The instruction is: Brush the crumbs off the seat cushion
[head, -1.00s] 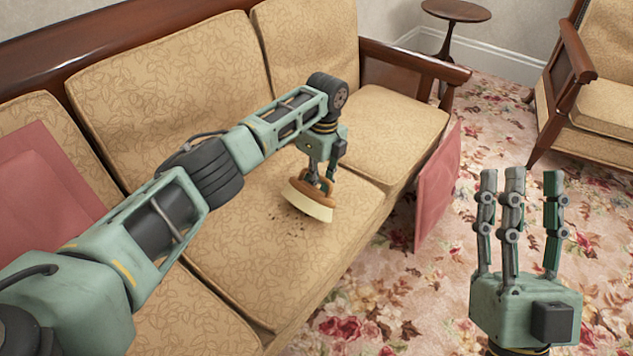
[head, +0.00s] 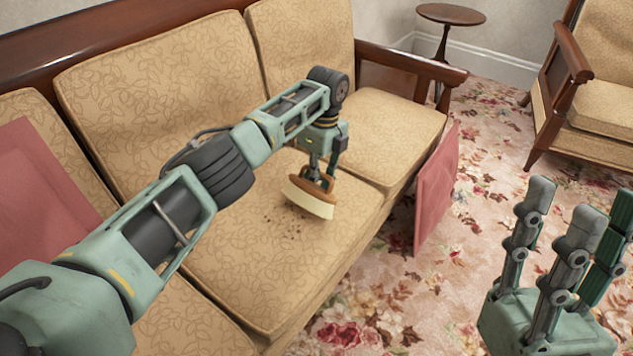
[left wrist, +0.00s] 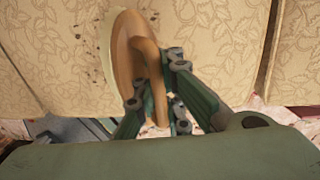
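The tan patterned seat cushion (head: 250,265) is the middle one of the sofa. Dark crumbs (head: 293,222) lie scattered on it, just left of and below the brush. My left gripper (head: 318,180) is shut on the wooden handle of a brush (head: 309,197) with pale bristles. The bristles are at or just above the cushion; I cannot tell if they touch. In the left wrist view, the fingers are around the brush's looped handle (left wrist: 147,65), and a few crumbs (left wrist: 97,48) show left of it. My right gripper (head: 565,245) is open and empty, fingers up, over the carpet.
A red cushion (head: 38,190) leans on the sofa's left back. A flat red panel or cushion (head: 436,190) stands against the sofa's front. A wooden armchair (head: 590,95) and small round table (head: 450,16) are beyond. The floral carpet (head: 470,270) is open in front.

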